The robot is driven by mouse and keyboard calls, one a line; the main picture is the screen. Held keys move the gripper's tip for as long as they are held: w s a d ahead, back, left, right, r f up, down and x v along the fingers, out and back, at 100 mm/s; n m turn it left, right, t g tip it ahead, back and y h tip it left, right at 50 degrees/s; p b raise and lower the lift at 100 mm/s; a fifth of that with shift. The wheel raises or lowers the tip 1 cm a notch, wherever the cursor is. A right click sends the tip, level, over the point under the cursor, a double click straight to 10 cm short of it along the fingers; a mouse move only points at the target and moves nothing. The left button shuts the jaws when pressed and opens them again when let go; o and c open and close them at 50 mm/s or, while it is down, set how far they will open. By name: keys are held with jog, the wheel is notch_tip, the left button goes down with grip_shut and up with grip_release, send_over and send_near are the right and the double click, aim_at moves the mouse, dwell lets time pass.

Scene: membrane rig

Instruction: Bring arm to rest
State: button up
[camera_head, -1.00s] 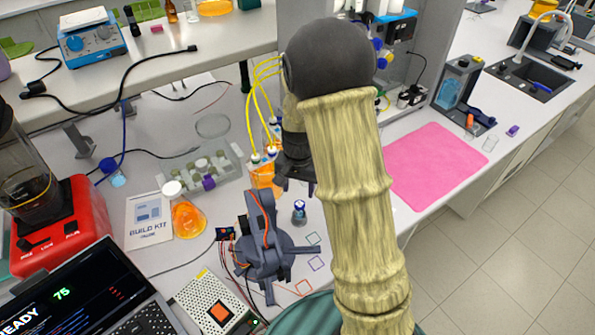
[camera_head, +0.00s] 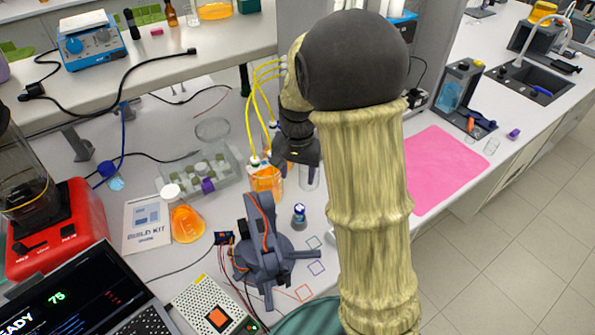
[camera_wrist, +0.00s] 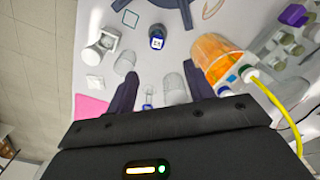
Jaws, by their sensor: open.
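My gripper (camera_head: 296,166) hangs above the bench in the head view, partly behind my own forearm. In the wrist view my gripper (camera_wrist: 160,95) has its two dark fingers spread apart with nothing held between them. Clear glass vessels (camera_wrist: 174,88) show between and beyond the fingers, below the gripper. A small blue-capped vial (camera_head: 299,215) stands on the bench in front of it, and it also shows in the wrist view (camera_wrist: 157,38). An orange-filled vessel with yellow tubes (camera_head: 264,180) stands just left of the gripper.
A small grey robot arm (camera_head: 263,250) stands on the bench in front. An orange flask (camera_head: 186,224), a vial rack (camera_head: 222,172) and a red blender base (camera_head: 62,235) are to the left. A pink mat (camera_head: 440,170) lies clear to the right.

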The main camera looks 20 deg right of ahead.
jog(key=s+n+t, duration=0.2)
jog(key=s+n, duration=0.4)
jog(key=s, duration=0.8)
jog(key=shift+d+r, duration=0.3)
